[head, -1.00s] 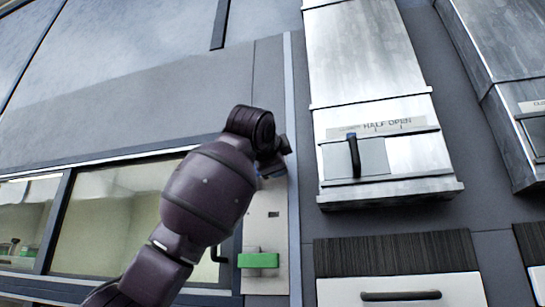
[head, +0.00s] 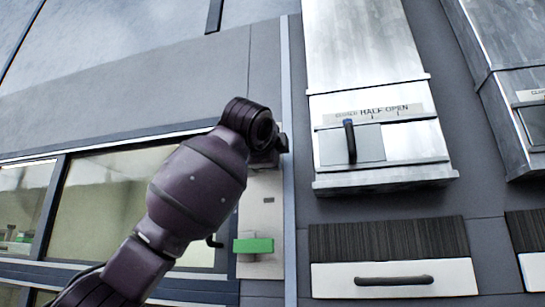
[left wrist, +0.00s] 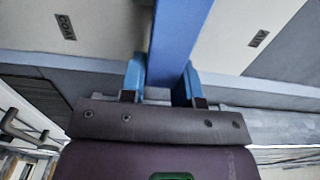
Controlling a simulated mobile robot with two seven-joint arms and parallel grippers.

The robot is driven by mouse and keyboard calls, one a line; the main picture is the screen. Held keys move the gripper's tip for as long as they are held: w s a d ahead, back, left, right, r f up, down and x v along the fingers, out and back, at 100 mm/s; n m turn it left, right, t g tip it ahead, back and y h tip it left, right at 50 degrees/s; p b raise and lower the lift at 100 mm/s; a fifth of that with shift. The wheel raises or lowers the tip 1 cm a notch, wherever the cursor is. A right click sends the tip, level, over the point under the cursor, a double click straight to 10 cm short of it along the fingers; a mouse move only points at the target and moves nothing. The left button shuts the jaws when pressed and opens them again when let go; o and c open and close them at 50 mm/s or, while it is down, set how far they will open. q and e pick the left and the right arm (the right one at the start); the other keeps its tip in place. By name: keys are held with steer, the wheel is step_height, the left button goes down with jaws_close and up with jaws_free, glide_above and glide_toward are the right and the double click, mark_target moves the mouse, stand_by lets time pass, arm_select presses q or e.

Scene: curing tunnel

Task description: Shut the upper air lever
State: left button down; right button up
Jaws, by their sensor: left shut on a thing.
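The upper air lever shows as a blue bar (left wrist: 182,30) in the left wrist view. It runs up the picture from between the two blue fingertips of my left gripper (left wrist: 160,82), which is shut on it. In the head view my left forearm and wrist hide this lever and the gripper's fingers. They are in front of the upper part of a narrow pale panel (head: 270,195). A green lever (head: 253,246) lies across the lower part of that panel. My right gripper is in neither view.
Right of the panel hangs a metal duct (head: 365,60) with a black handle (head: 350,140) under a label reading "HALF OPEN". Below it is a drawer (head: 395,278). A window (head: 108,210) lies to the left.

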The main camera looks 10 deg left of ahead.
arm_select(q)
steer(key=c, duration=0.8)
jaws_free()
steer(key=shift+c, duration=0.2)
steer(key=s+b, duration=0.3)
steer(key=s, duration=0.7)
steer(key=shift+s+a, duration=0.15)
steer(key=shift+s, duration=0.25)
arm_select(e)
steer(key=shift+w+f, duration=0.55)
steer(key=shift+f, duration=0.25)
